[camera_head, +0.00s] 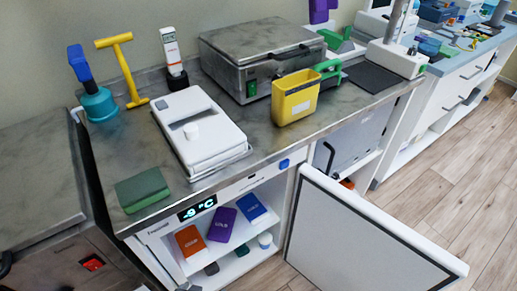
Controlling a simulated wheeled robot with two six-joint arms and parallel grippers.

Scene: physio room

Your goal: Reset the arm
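Neither of my grippers shows clearly in the head view, and I cannot make out either arm. An open white freezer (150,231) under the counter has a lit display (197,207) that seems to read -9 °C. Its door (365,232) stands swung out to the right.
On the counter (130,160) stand a green box (142,189), a white lidded unit (205,138), a yellow bin (295,97), a steel heater (260,52), a teal bottle (98,102) and a yellow T-handle (127,72). Open wooden floor (455,170) lies at right.

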